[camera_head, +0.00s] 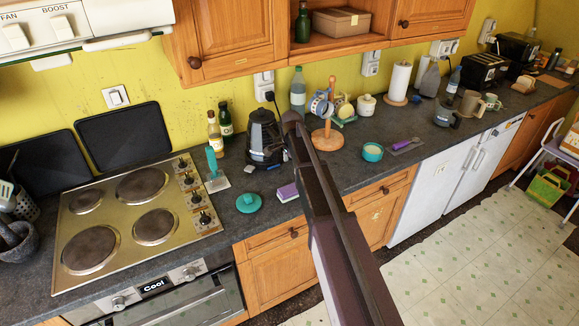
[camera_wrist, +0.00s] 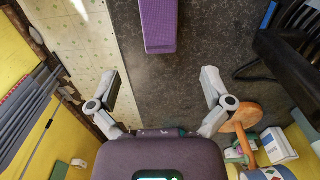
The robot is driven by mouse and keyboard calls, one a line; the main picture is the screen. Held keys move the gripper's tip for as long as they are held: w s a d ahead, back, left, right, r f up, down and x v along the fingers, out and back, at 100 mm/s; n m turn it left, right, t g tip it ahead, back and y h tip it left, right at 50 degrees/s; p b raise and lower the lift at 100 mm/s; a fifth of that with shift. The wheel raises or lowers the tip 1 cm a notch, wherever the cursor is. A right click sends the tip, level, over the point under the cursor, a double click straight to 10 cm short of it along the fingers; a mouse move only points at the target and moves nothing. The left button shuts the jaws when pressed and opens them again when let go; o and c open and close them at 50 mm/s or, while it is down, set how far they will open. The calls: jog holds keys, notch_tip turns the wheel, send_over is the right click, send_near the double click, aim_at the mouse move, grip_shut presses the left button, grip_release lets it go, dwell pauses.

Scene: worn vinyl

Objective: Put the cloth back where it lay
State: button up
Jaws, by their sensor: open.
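I cannot make out a plainly recognisable cloth. A small purple and pale block (camera_head: 287,192), a sponge or folded cloth, lies near the counter's front edge. Farther right, a purple item (camera_head: 400,143) lies on a flat grey piece (camera_head: 409,149) I cannot identify. My gripper (camera_wrist: 160,77) is open and empty over the dark worktop, with the purple block beyond its fingertips. In the head view my arm hides the gripper.
The dark kettle (camera_head: 264,136) and wooden mug stand (camera_head: 329,137) are close by at the back. A teal lid (camera_head: 249,202), a teal bowl (camera_head: 372,152) and the hob (camera_head: 140,215) share the worktop (camera_head: 345,178). Some bare worktop shows between the mug stand and front edge.

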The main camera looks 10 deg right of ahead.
jog(key=s+n, duration=1.4)
jog(key=s, duration=1.5)
jog(key=shift+a, duration=0.25)
